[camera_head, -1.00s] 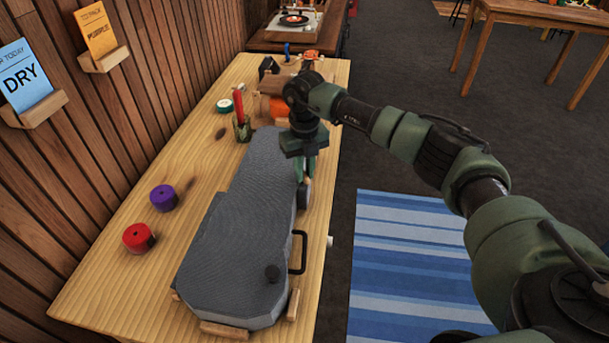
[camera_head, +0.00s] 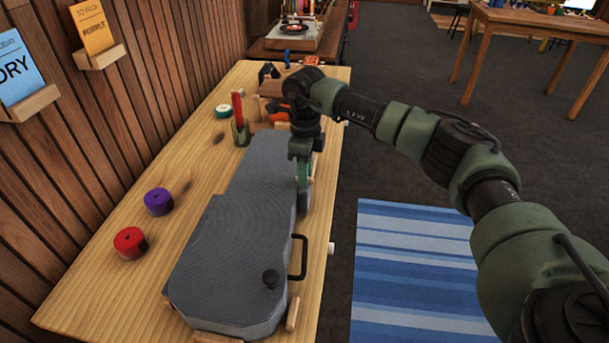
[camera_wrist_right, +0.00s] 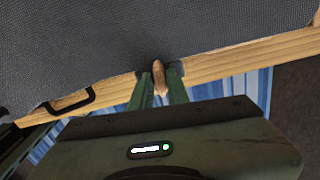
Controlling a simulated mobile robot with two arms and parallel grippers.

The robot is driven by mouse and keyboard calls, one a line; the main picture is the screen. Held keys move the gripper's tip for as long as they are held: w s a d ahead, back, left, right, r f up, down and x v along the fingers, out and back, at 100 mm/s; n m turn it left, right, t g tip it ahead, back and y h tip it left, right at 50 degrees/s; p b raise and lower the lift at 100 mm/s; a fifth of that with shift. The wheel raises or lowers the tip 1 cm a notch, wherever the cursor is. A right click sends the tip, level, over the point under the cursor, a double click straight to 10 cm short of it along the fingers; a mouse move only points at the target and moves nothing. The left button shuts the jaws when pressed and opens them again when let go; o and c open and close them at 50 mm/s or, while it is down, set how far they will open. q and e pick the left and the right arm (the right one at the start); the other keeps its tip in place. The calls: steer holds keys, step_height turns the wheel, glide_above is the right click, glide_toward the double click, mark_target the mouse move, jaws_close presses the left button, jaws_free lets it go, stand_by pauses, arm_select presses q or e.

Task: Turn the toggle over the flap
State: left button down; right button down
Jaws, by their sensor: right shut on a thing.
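The grey ukulele case (camera_head: 235,225) lies on the wooden bench, its lid closed. My right gripper (camera_head: 304,178) is at the case's right side edge, pointing down. In the right wrist view, the green fingers of the gripper (camera_wrist_right: 160,88) are shut on a small wooden toggle (camera_wrist_right: 158,76) at the case edge. A dark flap (camera_wrist_right: 175,70) shows beside and behind the toggle, partly hidden by the fingers. I cannot tell how far the toggle is turned across it. My left gripper is not in view.
A black handle (camera_head: 298,257) sticks out of the case's right side, nearer than the gripper. The striped rug (camera_head: 410,270) lies right of the bench.

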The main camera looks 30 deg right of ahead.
steer(key=shift+n, duration=0.5)
steer(key=shift+r, duration=0.1)
steer(key=c, duration=1.4)
jaws_free()
steer(key=shift+o, duration=0.2)
steer(key=shift+r+b, duration=0.8)
steer(key=shift+r, duration=3.1)
